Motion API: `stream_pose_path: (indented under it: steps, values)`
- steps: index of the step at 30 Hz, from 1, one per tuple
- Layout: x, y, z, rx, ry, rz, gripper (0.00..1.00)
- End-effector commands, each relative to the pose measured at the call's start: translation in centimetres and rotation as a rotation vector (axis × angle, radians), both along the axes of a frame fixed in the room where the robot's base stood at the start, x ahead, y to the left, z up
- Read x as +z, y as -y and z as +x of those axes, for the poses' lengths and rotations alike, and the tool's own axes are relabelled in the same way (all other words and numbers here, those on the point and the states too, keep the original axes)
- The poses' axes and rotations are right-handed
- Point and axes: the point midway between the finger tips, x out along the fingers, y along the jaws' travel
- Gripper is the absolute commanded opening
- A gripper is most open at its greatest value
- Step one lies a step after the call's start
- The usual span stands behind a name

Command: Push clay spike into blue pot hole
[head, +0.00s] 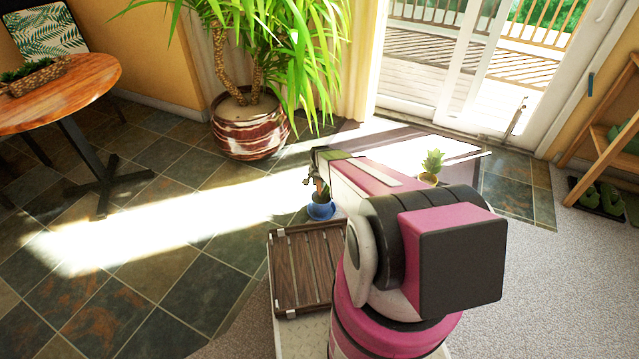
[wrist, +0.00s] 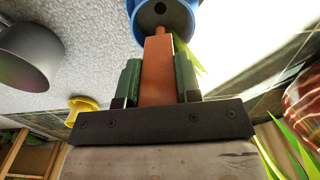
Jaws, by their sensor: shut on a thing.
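I cannot tell whether tip and pot touch.
A dark slatted wooden surface (head: 297,262) lies in front of the pot. A small potted plant (head: 432,168) stands right of it. A large plant in a red-and-white pot (head: 250,130) stands behind left. A grey rounded object (wrist: 28,55) shows in the wrist view.

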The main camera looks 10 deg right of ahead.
Motion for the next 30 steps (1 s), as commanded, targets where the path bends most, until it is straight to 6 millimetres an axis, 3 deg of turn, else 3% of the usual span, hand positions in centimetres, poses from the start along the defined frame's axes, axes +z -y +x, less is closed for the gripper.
stream_pose_path:
  steps: [30]
  values:
    - [-4.5, 0.0, 0.0, 0.000, 0.000, 0.000, 0.09]
